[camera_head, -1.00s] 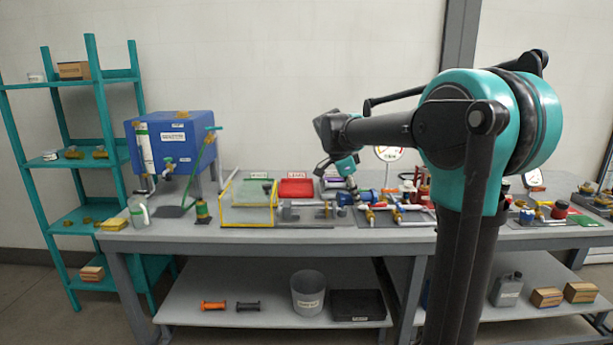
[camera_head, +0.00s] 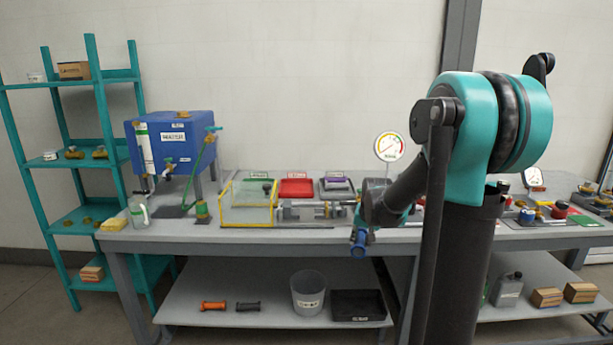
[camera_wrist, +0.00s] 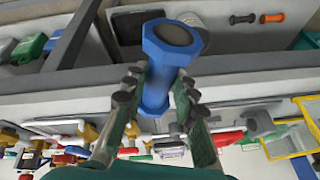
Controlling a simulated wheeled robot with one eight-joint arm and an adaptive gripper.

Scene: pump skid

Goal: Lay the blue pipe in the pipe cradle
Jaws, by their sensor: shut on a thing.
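The blue pipe (camera_head: 358,247) hangs in front of the bench's front edge, below my forearm. In the wrist view the pipe (camera_wrist: 160,78) has a hex-shaped flange with a dark bore. My gripper (camera_wrist: 157,98) is shut on the pipe's body, one finger on each side; its fingers are small and partly hidden in the head view. I cannot pick out the pipe cradle for certain. A shallow black tray (camera_head: 357,305) with an unreadable label stands on the lower shelf.
The bench edge (camera_head: 300,233) lies just behind the pipe. On the lower shelf are a grey bucket (camera_head: 308,292), an orange spool (camera_head: 214,306) and a dark spool (camera_head: 248,306). A yellow-framed box (camera_head: 247,217) stands on the bench. My arm hides part of the bench.

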